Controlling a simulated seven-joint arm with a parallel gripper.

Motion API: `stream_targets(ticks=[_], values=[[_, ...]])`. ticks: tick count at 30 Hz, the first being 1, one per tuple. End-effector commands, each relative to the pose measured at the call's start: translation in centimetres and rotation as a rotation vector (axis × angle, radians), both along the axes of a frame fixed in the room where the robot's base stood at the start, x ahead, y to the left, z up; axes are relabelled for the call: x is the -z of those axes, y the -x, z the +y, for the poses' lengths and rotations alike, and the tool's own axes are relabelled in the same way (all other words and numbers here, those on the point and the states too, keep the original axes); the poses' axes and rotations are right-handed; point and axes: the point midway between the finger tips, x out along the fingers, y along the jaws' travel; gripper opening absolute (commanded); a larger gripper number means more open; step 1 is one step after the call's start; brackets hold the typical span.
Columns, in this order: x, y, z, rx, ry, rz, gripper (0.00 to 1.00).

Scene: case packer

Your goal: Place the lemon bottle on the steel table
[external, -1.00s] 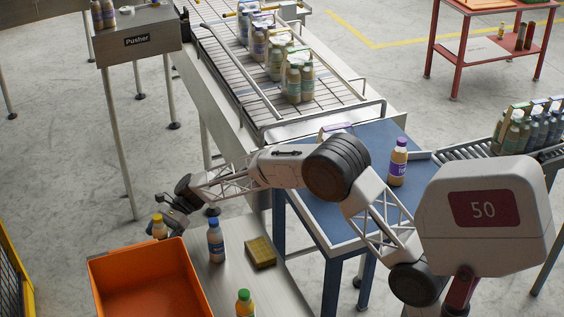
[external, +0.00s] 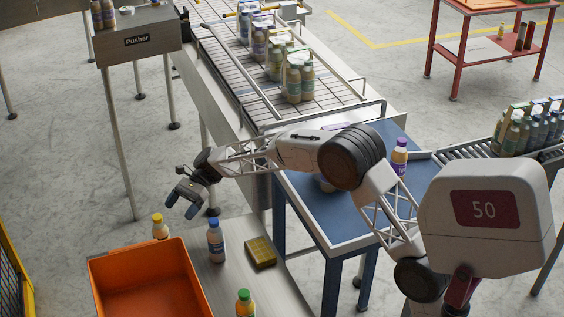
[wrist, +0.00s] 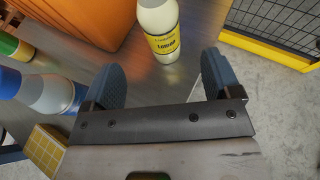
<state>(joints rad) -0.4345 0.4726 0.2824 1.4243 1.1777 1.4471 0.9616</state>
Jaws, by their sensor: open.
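The lemon bottle (external: 160,228) has a yellow cap and stands upright on the steel table (external: 226,278), behind the orange crate. In the wrist view the lemon bottle (wrist: 163,43) shows its yellow label, just beyond the fingertips; its top is cut off by the frame edge. My gripper (external: 184,206) is open and empty, raised above and to the right of the bottle, apart from it. Its two blue fingers also show spread in the wrist view (wrist: 162,75), with nothing between them.
An orange crate (external: 184,252) sits in front of the lemon bottle. A blue-capped bottle (external: 216,243), a yellow box (external: 260,252) and a green-capped bottle (external: 244,304) stand on the steel table. A blue table (external: 330,222) is to the right.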

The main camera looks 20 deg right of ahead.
Motion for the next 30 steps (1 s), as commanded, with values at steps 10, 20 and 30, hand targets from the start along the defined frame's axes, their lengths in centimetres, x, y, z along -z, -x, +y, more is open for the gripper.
stream_targets(ticks=[10, 20, 30], values=[[-0.42, -0.48, -0.8, -0.001, 0.0, 0.0, 0.83], [-0.41, -0.47, -0.78, -0.001, 0.0, 0.0, 0.83], [-0.51, -0.44, -0.87, -0.001, 0.001, -0.003, 0.83]])
